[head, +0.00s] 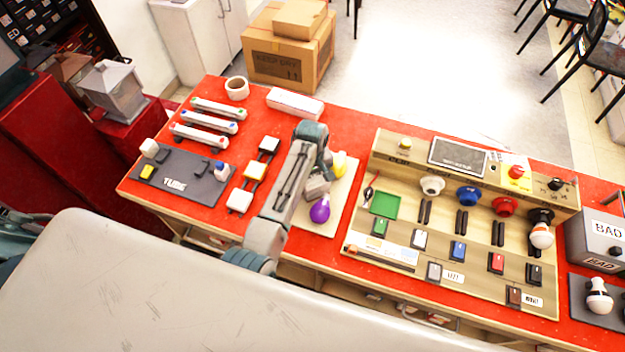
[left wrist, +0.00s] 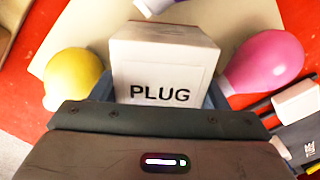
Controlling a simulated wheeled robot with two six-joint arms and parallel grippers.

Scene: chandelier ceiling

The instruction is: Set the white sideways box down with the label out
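A white box with the black label PLUG (left wrist: 160,70) sits between the two blue-grey fingers of my left gripper (head: 317,188) in the left wrist view. The fingers lie against both its sides, and the label faces the wrist camera. The box's lower part is hidden by the gripper body. In the head view, the gripper hangs over a pale board and I cannot make the box out clearly. A yellow bulb (head: 341,164) and a purple bulb (head: 320,209) lie on either side of the gripper. My right gripper is not in view.
The red table (head: 270,130) holds a grey mat (head: 190,180), white bars, a tape roll (head: 237,88) and a long white box (head: 295,103) on the left. A wooden test panel (head: 400,258) stands close right of the board. A grey BAD bin (head: 597,240) is far right.

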